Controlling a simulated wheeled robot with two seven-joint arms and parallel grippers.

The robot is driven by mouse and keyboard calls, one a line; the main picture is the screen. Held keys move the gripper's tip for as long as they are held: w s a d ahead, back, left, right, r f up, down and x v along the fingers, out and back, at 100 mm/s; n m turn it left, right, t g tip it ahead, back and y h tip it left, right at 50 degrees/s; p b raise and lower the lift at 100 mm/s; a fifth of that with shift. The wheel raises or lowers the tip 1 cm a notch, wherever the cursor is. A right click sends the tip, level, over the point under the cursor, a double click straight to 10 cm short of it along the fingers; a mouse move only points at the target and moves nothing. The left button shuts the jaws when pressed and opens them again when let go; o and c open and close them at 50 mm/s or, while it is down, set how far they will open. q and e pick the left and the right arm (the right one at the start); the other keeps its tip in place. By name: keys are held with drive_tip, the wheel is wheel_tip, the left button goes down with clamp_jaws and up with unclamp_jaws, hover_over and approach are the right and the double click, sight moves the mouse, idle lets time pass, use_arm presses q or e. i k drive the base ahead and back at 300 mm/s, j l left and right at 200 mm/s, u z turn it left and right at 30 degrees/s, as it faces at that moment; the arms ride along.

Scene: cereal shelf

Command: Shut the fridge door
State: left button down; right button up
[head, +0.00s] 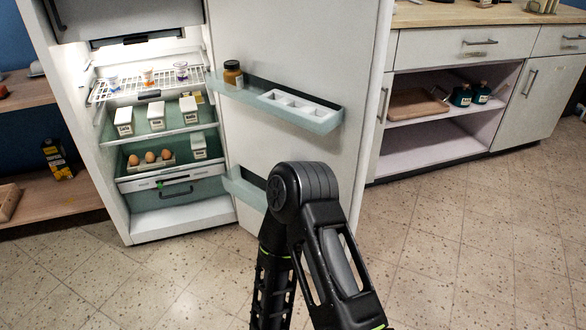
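The white fridge (182,222) stands at the left with its interior exposed. Its door (290,42) is wide open, swung out to the right of the compartment, with its inner side facing me. The door's upper shelf (318,121) holds a brown jar and a white tray. The lower door shelf (240,188) is partly hidden by one of my arms. That arm's black elbow stands in front of the lower door; I cannot tell whether it touches the door. Neither gripper is in view.
Inside the fridge are cups on a wire rack (128,88), several cartons and eggs (150,157). A counter with an open cabinet (440,137) stands right of the door. A low wooden shelf (62,195) is at left. The tiled floor at right is clear.

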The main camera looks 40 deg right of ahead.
sight(313, 71)
drive_tip(key=l+u, duration=0.1)
drive_tip(key=l, duration=0.4)
drive_tip(key=l+u, duration=0.1)
drive_tip(key=l, duration=0.4)
drive_tip(key=l+u, duration=0.1)
drive_tip(key=l, duration=0.4)
drive_tip(key=k+l+u, duration=0.1)
drive_tip(key=l, duration=0.4)
drive_tip(key=k+l+u, duration=0.1)
drive_tip(key=l, duration=0.4)
drive_tip(key=k+l+u, duration=0.15)
drive_tip(key=l, duration=0.35)
drive_tip(key=l+u, duration=0.1)
drive_tip(key=l, duration=0.85)
drive_tip(key=i+l+u, duration=0.1)
drive_tip(key=l, duration=0.35)
